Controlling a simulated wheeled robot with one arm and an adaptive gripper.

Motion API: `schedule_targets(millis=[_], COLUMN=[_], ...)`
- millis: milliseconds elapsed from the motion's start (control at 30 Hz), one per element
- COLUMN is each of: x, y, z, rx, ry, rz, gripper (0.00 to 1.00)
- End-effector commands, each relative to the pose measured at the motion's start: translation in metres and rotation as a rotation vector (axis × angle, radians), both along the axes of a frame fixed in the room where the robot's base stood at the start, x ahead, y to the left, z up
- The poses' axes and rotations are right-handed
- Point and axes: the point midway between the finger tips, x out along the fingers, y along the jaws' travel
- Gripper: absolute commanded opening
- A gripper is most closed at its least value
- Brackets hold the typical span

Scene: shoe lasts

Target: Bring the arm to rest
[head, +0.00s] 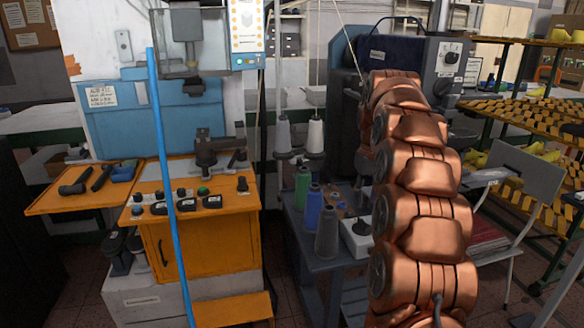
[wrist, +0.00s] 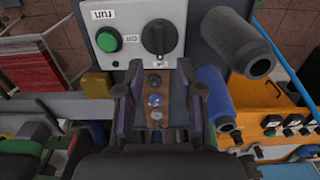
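My copper-coloured arm rises through the right half of the head view, and its far end and gripper are hidden there behind its own links. In the wrist view my gripper (wrist: 158,78) shows its two dark fingers spread apart, with no object held between them. A brown strip with small round pieces (wrist: 155,100) shows in the gap, beyond the fingers. A grey control box (wrist: 130,30) with a green button and a black knob lies just past the fingertips; I cannot tell the exact distance.
Thread cones, one blue (head: 313,209) and one grey (head: 327,236), stand on the grey table (head: 320,262) left of my arm. A grey cone (wrist: 245,50) is close to the right finger. An orange machine bench (head: 205,245) stands left; a chair (head: 525,180) stands right.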

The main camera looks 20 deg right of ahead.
Motion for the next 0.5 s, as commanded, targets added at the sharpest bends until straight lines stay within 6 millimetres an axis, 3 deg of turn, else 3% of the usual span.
schedule_targets(millis=[233, 500], x=[-0.007, -0.048], y=[0.015, 0.076], z=[0.008, 0.025], rx=[0.004, 0.019], ry=[0.0, 0.021], rz=[0.013, 0.061], gripper=[0.36, 0.36])
